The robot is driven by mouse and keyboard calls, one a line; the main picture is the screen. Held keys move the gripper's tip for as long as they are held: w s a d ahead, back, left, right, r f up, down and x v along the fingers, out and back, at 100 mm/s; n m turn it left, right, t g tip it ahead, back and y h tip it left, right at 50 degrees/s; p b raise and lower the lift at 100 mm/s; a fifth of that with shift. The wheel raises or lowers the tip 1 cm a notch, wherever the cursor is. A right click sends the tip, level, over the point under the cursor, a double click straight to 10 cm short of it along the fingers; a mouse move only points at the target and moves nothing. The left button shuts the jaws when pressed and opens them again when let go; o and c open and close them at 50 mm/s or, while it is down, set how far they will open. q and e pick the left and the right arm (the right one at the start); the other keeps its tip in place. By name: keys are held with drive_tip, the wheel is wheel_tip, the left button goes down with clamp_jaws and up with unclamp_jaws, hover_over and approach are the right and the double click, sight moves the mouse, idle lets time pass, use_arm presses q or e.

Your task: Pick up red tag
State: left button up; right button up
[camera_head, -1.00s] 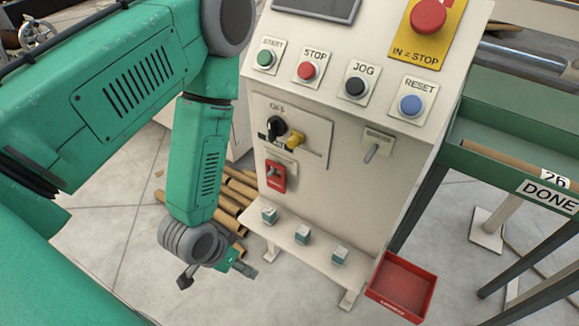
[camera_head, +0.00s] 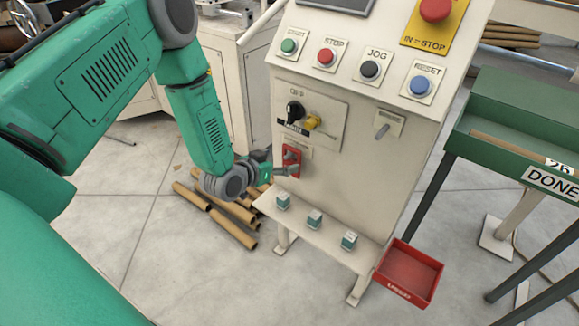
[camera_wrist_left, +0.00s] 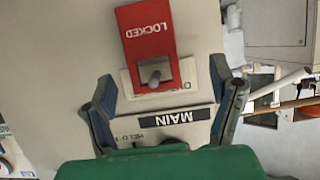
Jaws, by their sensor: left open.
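The red tag (camera_head: 290,152) hangs on the front panel of the cream control cabinet, below the black and yellow switches. In the left wrist view the red tag (camera_wrist_left: 146,38) reads LOCKED upside down, and a grey peg (camera_wrist_left: 154,77) shows at its cut-out. My left gripper (camera_head: 282,170) is at the tag's lower part in the head view and hides some of it. In the left wrist view my left gripper (camera_wrist_left: 170,98) is open, its fingers apart on either side of the MAIN label, with nothing between them held. My right gripper is not in view.
A ledge with several small teal blocks (camera_head: 315,218) juts out below the panel. A red tray (camera_head: 432,262) is at its lower right. Cardboard tubes (camera_head: 232,230) lie on the floor behind my left wrist. A green DONE rack (camera_head: 510,125) stands at right.

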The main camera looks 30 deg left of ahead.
sight(290, 158)
use_arm(q)
drive_tip(key=w+d, duration=0.1)
drive_tip(key=w+d+f+b, duration=0.1)
drive_tip(key=shift+w+d+f, duration=0.1)
drive_tip(key=shift+w+d, duration=0.05)
drive_tip(key=shift+w, duration=0.2)
drive_tip(key=shift+w+a+f+b, duration=0.25)
drive_tip(key=shift+w+f, duration=0.05)
drive_tip(key=shift+w, duration=0.15)
drive_tip(key=shift+w+a+f+b, duration=0.2)
drive_tip(key=shift+w+a+f, duration=0.05)
drive_tip(key=shift+w, duration=0.2)
drive_tip(key=shift+w+a+f, duration=0.1)
drive_tip(key=shift+w+a, duration=0.1)
drive_tip(key=shift+a, duration=0.25)
drive_tip(key=shift+d, duration=0.5)
drive_tip(key=c, duration=1.1)
drive_tip(key=shift+d+r, duration=0.25)
drive_tip(key=shift+d, duration=0.05)
drive_tip(key=shift+c, duration=1.4)
drive_tip(key=shift+a+f, duration=0.1)
drive_tip(key=shift+a, duration=0.35)
drive_tip(key=shift+a+p, duration=0.15)
drive_tip(key=shift+p, duration=0.2)
drive_tip(key=s+p, duration=0.3)
drive_tip(key=s, duration=1.5)
drive_tip(key=shift+a, duration=0.3)
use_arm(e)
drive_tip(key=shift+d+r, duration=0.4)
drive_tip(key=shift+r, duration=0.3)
